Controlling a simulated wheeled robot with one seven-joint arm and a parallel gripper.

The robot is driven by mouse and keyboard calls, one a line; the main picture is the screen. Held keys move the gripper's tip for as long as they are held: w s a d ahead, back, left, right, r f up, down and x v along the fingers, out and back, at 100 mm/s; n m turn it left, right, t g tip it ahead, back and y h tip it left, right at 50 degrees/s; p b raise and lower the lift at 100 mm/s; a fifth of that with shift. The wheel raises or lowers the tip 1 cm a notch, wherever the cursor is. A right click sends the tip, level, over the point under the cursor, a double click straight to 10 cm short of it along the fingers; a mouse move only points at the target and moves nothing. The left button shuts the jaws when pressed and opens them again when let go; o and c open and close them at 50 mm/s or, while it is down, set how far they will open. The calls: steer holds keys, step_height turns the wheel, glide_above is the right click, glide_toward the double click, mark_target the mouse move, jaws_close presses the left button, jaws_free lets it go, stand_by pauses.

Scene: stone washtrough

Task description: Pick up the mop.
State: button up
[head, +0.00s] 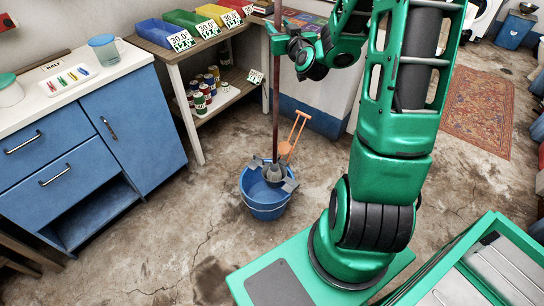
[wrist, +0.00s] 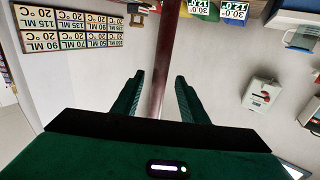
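The mop (head: 275,110) stands upright, its long dark red-brown pole rising from a blue bucket (head: 264,205) on the floor. Its grey head sits low in the bucket and is partly hidden by the rim and grey fittings. My gripper (head: 280,42) is at the upper part of the pole. In the wrist view the pole (wrist: 161,60) runs between the two green fingers of my gripper (wrist: 160,76). The fingers are open, with a gap visible on each side of the pole.
An orange handle (head: 294,137) leans up behind the bucket. A shelf table (head: 187,50) with coloured bins and cans, and a blue cabinet (head: 133,120), stand to the left. A patterned rug (head: 478,110) lies to the right. The concrete floor in front of the bucket is clear.

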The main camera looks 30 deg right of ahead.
steer(key=shift+x, duration=2.75)
jaws_close()
